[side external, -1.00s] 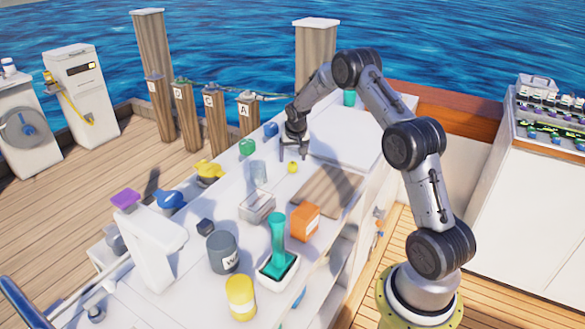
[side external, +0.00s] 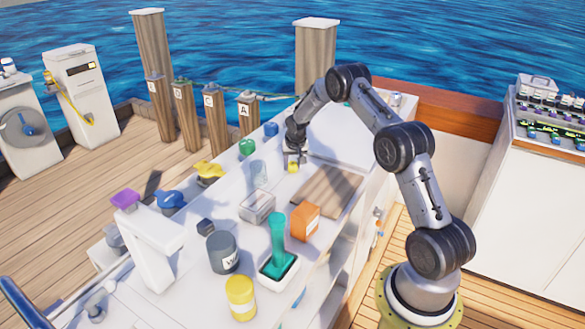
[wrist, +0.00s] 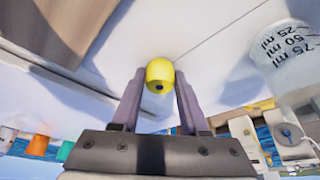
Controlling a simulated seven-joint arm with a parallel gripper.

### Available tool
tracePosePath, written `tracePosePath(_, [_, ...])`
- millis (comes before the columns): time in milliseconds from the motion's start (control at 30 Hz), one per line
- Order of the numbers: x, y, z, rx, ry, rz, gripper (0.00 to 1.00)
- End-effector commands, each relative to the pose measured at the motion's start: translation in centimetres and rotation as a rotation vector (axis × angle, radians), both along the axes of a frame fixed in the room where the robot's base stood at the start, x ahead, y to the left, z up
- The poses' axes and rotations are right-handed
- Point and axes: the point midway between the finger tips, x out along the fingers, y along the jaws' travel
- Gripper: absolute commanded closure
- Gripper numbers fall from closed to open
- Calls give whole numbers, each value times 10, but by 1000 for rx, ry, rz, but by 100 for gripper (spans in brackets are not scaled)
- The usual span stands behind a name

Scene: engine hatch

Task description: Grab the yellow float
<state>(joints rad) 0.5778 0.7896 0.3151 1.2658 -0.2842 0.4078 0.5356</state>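The yellow float (side external: 293,167) is a small rounded piece at the far part of the white counter. In the wrist view the float (wrist: 160,73) shows a dark hole facing the camera and sits between my two fingertips. My gripper (side external: 294,160) points down over it, low at the counter. In the wrist view the fingers of my gripper (wrist: 161,82) are drawn in close against both sides of the float, with no clear gap. I cannot tell whether the float is clear of the surface.
A clear measuring cup (side external: 259,173) stands left of the float, with a clear box (side external: 257,207) nearer. A wooden board (side external: 325,190) lies to the right. An orange box (side external: 305,222), a teal-handled item (side external: 278,240) and a grey pot (side external: 222,252) stand nearer. White counter behind is free.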

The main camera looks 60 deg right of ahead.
Motion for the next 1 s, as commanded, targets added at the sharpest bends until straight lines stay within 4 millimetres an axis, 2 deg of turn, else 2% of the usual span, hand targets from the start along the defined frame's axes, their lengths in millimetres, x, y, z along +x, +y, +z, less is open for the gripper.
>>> tracePosePath(33, [0, 0, 0, 0, 0, 0, 69])
tracePosePath(200, [0, 0, 0, 0, 0, 0, 100])
tracePosePath(500, [0, 0, 1, 0, 0, 0, 100])
tracePosePath(667, [0, 0, 8, -1, -1, 0, 100])
tracePosePath(867, [1, 0, 35, -2, -4, -1, 100])
tracePosePath(1000, [-16, 12, 57, -2, -3, 0, 100])
